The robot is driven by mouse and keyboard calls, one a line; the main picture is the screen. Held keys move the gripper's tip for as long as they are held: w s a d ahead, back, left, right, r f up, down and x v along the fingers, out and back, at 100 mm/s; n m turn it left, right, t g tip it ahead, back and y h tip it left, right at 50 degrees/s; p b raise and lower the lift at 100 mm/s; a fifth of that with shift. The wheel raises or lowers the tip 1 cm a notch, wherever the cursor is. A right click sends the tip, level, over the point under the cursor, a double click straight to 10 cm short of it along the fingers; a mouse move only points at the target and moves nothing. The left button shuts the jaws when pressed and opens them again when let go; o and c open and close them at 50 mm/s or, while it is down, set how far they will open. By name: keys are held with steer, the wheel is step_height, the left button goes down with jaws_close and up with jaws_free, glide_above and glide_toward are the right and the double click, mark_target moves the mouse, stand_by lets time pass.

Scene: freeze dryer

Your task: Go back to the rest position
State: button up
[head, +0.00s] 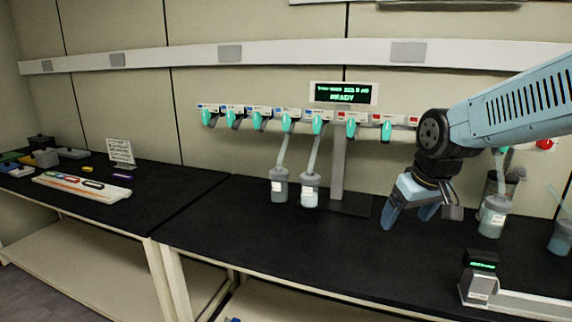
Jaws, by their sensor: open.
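My gripper (409,217) hangs at the end of my blue arm, over the right part of the black bench. Its fingers point down and are spread apart, with nothing seen between them. The freeze dryer manifold (340,158) stands behind it, with a row of teal valves and a display reading READY. Two grey-capped flasks, one on the left (279,186) and one to its right (310,189), hang or stand below the valves on slanted tubes. I cannot tell whether they touch the bench. The gripper is apart from both flasks.
Another capped flask (493,216) stands right of the gripper, with a darker vessel behind it. A further container (562,236) is at the right edge. A small device with a green display (481,280) is at the front right. A white rack (82,187) lies on the left bench.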

steer(key=s+a+r+m, duration=0.1)
steer(key=s+r, duration=0.1)
steer(key=s, duration=0.3)
steer(key=s+a+r+m+t, duration=0.1)
steer(key=s+r, duration=0.2)
steer(key=s, duration=0.3)
steer(key=shift+r+m+h, duration=0.15)
steer(key=shift+m+h, duration=0.15)
steer(key=shift+m, duration=0.1)
steer(key=shift+a, duration=0.1)
